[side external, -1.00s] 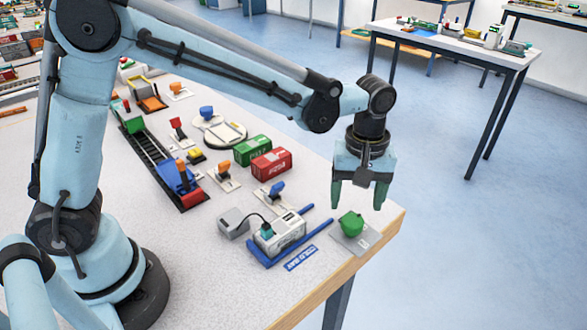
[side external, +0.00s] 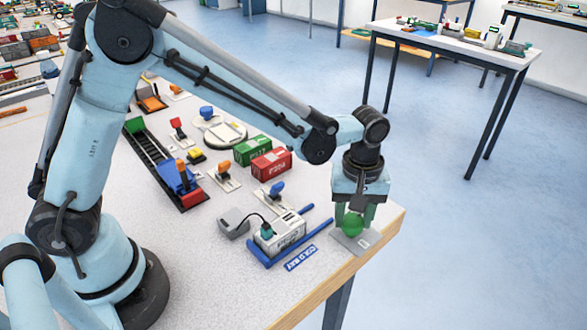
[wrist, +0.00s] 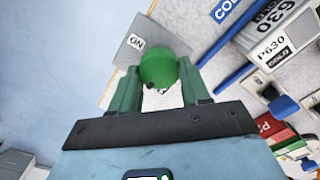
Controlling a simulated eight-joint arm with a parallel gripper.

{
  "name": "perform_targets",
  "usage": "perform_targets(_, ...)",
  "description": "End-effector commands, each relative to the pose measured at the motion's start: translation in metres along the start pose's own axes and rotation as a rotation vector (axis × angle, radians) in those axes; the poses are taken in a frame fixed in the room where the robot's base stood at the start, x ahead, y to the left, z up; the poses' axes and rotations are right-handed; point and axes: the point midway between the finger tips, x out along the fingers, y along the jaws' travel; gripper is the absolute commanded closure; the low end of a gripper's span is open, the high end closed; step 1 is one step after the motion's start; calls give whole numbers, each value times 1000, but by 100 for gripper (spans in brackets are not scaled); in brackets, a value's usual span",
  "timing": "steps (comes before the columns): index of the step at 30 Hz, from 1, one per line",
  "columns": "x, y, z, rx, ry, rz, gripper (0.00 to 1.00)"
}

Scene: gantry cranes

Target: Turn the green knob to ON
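The green knob (side external: 352,225) is on a grey plate (side external: 350,243) near the table's front right corner. The plate's ON label (wrist: 137,41) shows in the wrist view, up and left of the knob's round top (wrist: 158,68). My gripper (side external: 354,222) points down over the plate. Its two green fingers stand on either side of the knob, and in the wrist view my gripper (wrist: 158,76) appears closed against the knob's sides. The fingers hide part of the knob, and I cannot tell which way it points.
Red (side external: 271,164) and green (side external: 250,150) containers and a blue-handled lever (side external: 275,190) stand behind. The table's wooden edge (side external: 385,238) is close on the right.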

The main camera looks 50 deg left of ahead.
Motion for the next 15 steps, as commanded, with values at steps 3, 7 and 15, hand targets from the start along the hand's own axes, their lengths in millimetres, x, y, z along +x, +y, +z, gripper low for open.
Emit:
perform_targets(3,0,0,0,0,0,-1,84)
perform_targets(7,0,0,0,5,0,-1,84)
perform_targets(15,0,0,0,88,0,-2,84)
